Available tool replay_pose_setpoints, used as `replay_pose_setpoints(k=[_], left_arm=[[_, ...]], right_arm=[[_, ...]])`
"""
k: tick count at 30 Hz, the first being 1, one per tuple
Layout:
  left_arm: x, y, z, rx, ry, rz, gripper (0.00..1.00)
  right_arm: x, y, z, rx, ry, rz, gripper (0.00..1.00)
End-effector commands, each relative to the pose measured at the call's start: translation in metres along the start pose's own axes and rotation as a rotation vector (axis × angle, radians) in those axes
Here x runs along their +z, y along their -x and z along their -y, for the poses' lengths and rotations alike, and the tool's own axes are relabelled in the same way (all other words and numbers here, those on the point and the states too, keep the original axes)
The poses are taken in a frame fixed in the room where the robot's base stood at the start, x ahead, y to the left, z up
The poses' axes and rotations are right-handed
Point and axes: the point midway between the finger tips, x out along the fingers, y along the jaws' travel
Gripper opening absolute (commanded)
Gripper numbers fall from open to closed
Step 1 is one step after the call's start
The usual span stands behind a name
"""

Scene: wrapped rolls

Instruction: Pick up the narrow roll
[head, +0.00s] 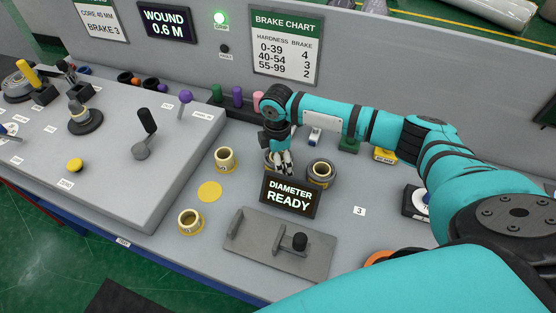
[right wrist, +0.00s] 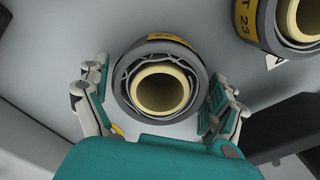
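My right gripper (head: 281,166) points down at a dark-wrapped roll with a cream core behind the diameter sign, and it mostly hides that roll in the head view. In the right wrist view the roll (right wrist: 126,92) stands upright between the two spread fingers (right wrist: 160,78), with one finger on each side, very close to its wall. I cannot tell if they touch it. A second wrapped roll (head: 321,172) stands just to the right; it also shows at the upper right of the right wrist view (right wrist: 268,28). Which roll is narrower is not clear. My left gripper is not in view.
The sign "DIAMETER READY" (head: 290,197) stands just in front of the rolls. A grey fixture (head: 270,250) with a black knob lies nearer. Two cream rings (head: 227,159) (head: 190,221) and a yellow disc (head: 209,192) are to the left. A wall panel (head: 350,60) rises behind.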

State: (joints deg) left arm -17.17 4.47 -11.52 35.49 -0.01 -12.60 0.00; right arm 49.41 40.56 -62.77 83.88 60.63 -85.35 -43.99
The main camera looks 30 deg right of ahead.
Motion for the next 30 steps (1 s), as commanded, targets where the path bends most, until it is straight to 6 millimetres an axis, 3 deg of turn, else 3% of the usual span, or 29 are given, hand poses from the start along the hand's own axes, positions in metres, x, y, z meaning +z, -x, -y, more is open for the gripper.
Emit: replay_pose_setpoints(k=[1,12,25,30], left_arm=[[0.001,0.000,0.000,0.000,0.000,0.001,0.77],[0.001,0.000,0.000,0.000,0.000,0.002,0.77],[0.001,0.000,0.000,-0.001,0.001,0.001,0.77],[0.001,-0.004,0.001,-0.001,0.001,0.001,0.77]], right_arm=[[0.000,0.000,0.000,0.000,0.000,0.000,0.84],[0.000,0.001,0.000,0.001,-0.001,0.000,0.38],[0.000,0.003,-0.001,0.002,-0.001,-0.001,0.38],[0.001,0.025,-0.002,0.006,-0.002,-0.002,0.38]])
